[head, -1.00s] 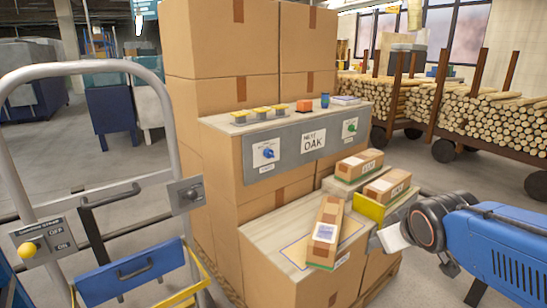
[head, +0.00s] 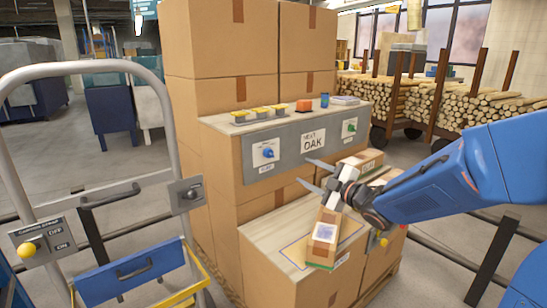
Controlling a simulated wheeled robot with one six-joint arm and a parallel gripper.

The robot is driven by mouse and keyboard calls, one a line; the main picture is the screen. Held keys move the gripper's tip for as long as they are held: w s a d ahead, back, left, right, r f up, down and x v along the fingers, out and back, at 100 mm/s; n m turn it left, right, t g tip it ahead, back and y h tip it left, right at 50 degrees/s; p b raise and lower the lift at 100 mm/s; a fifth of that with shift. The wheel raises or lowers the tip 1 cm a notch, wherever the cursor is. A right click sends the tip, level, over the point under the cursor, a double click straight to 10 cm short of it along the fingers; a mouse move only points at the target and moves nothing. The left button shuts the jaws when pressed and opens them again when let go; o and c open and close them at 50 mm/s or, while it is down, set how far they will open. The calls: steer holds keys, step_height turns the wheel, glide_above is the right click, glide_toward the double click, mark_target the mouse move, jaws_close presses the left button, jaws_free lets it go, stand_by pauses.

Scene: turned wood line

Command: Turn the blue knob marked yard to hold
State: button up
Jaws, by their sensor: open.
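The blue knob (head: 268,153) sits on a white label plate on the left part of the grey panel (head: 285,168), in the head view. The small print on its plate is too fine to read. A green knob (head: 351,128) is on the panel's right part, and a sign between them reads NEXT OAK. My gripper (head: 305,173) is open and empty, its two fingers pointing left toward the panel. It is below and right of the blue knob in the picture and apart from it.
Several yellow items and an orange one line the shelf above the panel. A metal cart (head: 172,120) with a yellow knob (head: 27,250) stands at left. Log carts (head: 470,105) stand behind.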

mark_target(272, 155)
steer(key=x, duration=1.7)
steer(key=shift+w+a+r, duration=0.1)
steer(key=shift+a+r, duration=0.1)
steer(key=shift+a, duration=0.2)
steer(key=c, duration=1.1)
